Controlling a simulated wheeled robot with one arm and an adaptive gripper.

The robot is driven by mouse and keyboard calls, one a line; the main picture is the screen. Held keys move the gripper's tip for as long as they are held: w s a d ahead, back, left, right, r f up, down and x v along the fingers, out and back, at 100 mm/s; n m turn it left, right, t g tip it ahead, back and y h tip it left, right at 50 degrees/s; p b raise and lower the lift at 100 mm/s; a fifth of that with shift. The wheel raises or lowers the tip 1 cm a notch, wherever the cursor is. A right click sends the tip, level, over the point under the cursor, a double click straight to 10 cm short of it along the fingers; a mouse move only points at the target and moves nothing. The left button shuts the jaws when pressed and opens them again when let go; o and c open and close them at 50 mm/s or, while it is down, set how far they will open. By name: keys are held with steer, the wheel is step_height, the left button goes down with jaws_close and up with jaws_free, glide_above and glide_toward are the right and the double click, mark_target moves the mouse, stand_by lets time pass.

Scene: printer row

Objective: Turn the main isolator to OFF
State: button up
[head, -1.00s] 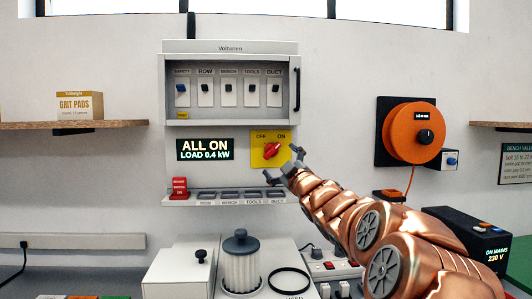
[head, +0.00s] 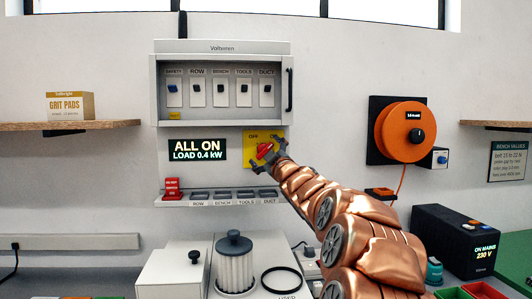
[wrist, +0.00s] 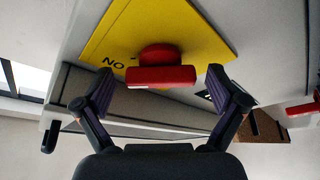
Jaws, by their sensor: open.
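The main isolator is a red rotary handle (head: 264,151) on a yellow plate (head: 251,155) marked OFF at left and ON at right, on the wall panel. In the wrist view the red handle (wrist: 160,77) sits between and just beyond my fingertips, with the yellow plate (wrist: 195,30) behind it. My gripper (head: 269,157) is open in front of the handle, its fingers apart on either side of it. I see no clear contact. In the head view the gripper partly covers the plate's right side. The display (head: 198,152) reads ALL ON, LOAD 0.4 kW.
A breaker cabinet (head: 222,119) with several switches is above the isolator. A ledge (head: 180,204) with red tags and dark slots runs below. An orange reel (head: 403,128) is on the wall at right. A filter canister (head: 235,268) stands below on the bench.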

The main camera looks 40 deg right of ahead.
steer(key=c, duration=1.1)
steer(key=shift+c, duration=0.2)
